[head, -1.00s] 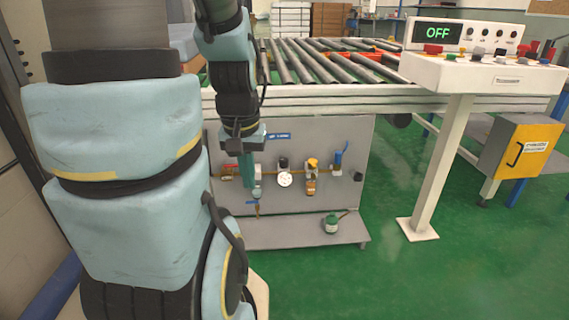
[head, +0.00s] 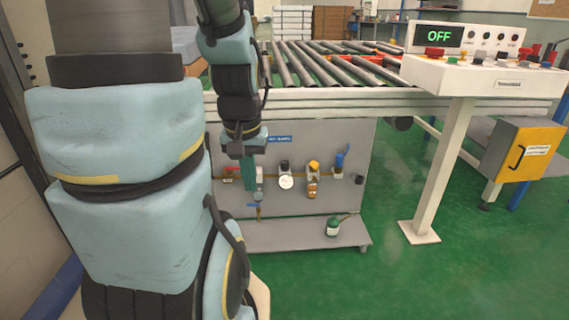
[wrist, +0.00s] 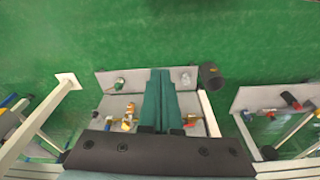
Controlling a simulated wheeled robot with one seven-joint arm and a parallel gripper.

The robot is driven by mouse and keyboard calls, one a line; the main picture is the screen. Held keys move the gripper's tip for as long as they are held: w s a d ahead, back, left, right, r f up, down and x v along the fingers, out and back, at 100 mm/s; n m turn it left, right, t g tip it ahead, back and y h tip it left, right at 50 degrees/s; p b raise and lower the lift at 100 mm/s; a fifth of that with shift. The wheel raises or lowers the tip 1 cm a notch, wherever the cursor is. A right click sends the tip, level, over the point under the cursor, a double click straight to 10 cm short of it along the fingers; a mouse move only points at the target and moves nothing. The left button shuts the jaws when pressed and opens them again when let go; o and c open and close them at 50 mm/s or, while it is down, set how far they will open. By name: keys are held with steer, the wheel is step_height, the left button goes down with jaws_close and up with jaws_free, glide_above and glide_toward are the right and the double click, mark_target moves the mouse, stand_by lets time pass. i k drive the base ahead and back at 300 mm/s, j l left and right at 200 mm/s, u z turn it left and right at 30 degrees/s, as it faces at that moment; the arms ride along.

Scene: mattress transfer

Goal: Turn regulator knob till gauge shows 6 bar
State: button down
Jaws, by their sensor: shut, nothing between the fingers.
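The gauge (head: 286,182) is a small white dial on the grey panel; its reading is too small to make out. A dark knob (head: 284,165) sits directly above it, and I take this to be the regulator knob. My gripper (head: 249,184) points down in front of the panel, left of the gauge and apart from the knob. Its teal fingers are shut and empty; they also show in the wrist view (wrist: 160,73). The gripper hides part of the pipe line behind it. The wrist view does not show the dial clearly.
A yellow-topped brass fitting (head: 313,178) and a blue-handled valve (head: 340,162) are right of the gauge. A red-handled valve (head: 229,171) is at left. The roller conveyor (head: 310,92) overhangs the panel. Green floor is open in front.

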mark_target(284, 165)
steer(key=i+l+u, duration=0.2)
steer(key=i+u, duration=0.3)
steer(key=i+l+u, duration=0.3)
steer(key=u, duration=0.15)
